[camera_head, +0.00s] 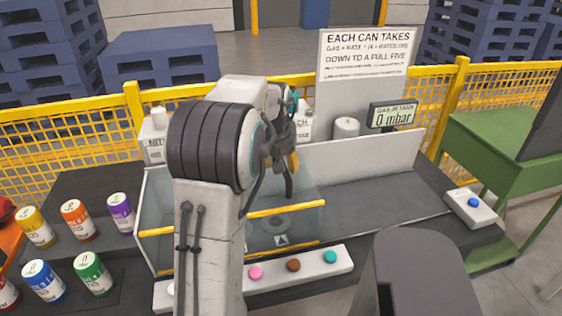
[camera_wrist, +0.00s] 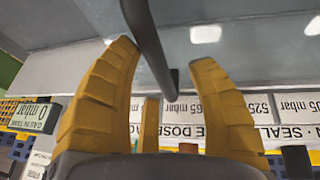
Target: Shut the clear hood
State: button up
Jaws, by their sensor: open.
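The clear hood (camera_head: 308,228) shows as see-through panels with yellow edge strips on the left part of the grey bench. My arm hides its middle, and I cannot tell how far open it stands. A round grey fitting shows through its panels. My gripper (camera_head: 291,165) is above and behind the front panel, partly hidden by my own wrist. In the wrist view my gripper (camera_wrist: 165,85) has its yellow fingers spread. A dark rod (camera_wrist: 150,40) crosses between them in the picture; I cannot tell whether it touches them.
A white strip with coloured buttons (camera_head: 330,258) lies along the bench front. Coloured cans (camera_head: 78,220) stand at left. A gauge reading 0 mbar (camera_head: 393,114) and a white sign (camera_head: 365,65) stand behind. A blue-button box (camera_head: 470,207) is at right. The right bench top is clear.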

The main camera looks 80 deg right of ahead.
jog(key=v, duration=1.1)
jog(key=shift+w, duration=0.1)
dwell(0.5)
jog(key=m+y, duration=0.2)
jog(key=m, duration=0.2)
send_over(271, 210)
notch_tip(271, 210, down, 9)
jog(key=shift+f, duration=0.1)
jog(key=w+a+f+n+t+y, duration=0.15)
jog(key=w+a+n, duration=0.25)
jog(key=w+a, duration=0.55)
jog(key=w+a+f+n+g, duration=0.1)
jog(key=w+a+f+n, duration=0.3)
jog(key=a, duration=1)
jog(key=w+a+r+n+t, duration=0.1)
jog(key=w+a+n, duration=0.1)
jog(key=a, duration=0.3)
jog(key=w+a+r+n+t+y, duration=0.1)
jog(key=w+a+r+n, duration=0.1)
jog(key=a+n, duration=0.2)
jog(key=w+a+r+n+t, duration=0.1)
jog(key=w+a+n, duration=0.1)
jog(key=a, duration=0.4)
jog(key=shift+a+r+n+p, duration=0.25)
jog(key=shift+n+p, duration=0.1)
jog(key=shift+n, duration=0.25)
